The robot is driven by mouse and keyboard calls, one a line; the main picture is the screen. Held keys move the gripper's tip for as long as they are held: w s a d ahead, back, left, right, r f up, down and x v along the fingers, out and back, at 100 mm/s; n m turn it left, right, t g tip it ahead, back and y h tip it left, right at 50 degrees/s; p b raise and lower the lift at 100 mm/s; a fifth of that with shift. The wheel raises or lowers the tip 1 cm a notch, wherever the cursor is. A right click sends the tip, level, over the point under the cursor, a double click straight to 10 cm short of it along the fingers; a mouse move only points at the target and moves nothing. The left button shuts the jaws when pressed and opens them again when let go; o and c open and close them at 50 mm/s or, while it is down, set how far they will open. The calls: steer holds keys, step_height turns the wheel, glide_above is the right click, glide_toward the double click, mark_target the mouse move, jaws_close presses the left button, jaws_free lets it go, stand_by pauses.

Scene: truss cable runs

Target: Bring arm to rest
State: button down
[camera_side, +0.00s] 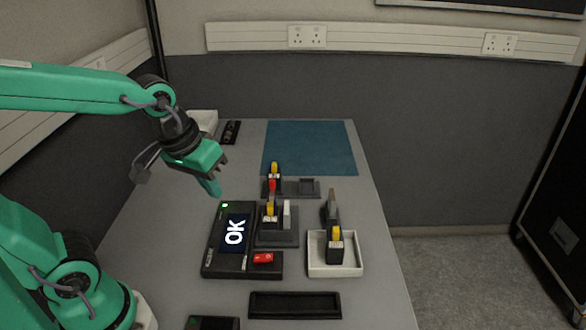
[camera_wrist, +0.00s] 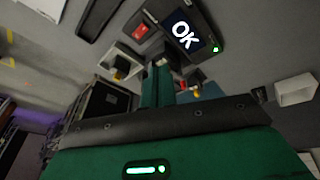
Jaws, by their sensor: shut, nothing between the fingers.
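My arm is raised over the left side of the grey table (camera_side: 175,215). My gripper (camera_side: 215,190) is shut and empty, its green fingers pointing down in the side view. It hangs above the table, left of and behind the black tester (camera_side: 213,262), touching nothing that I can see. The tester's screen reads OK, and a small green light is lit on it. In the wrist view my shut fingers (camera_wrist: 156,85) point toward the work, and the tester screen (camera_wrist: 185,35) with OK shows beyond them.
A grey fixture (camera_side: 280,241) holds yellow-marked connectors beside the tester. A white tray (camera_side: 350,268) holds another yellow-marked piece. A black tray (camera_side: 295,305) lies at the front, a blue mat (camera_side: 310,148) at the back. A smaller fixture (camera_side: 300,187) sits before the mat. The table's left part is mostly clear.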

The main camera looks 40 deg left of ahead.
steer(key=shift+s+a+r+m+t, duration=0.3)
steer(key=shift+s+r+m, duration=0.2)
steer(key=shift+s, duration=0.15)
steer(key=shift+s+a+r+m+t, duration=0.3)
steer(key=shift+s+r+m, duration=0.2)
steer(key=shift+s, duration=0.2)
steer(key=shift+s+a+r+m+t, duration=0.3)
steer(key=shift+s+r+m, duration=0.2)
steer(key=shift+s, duration=0.15)
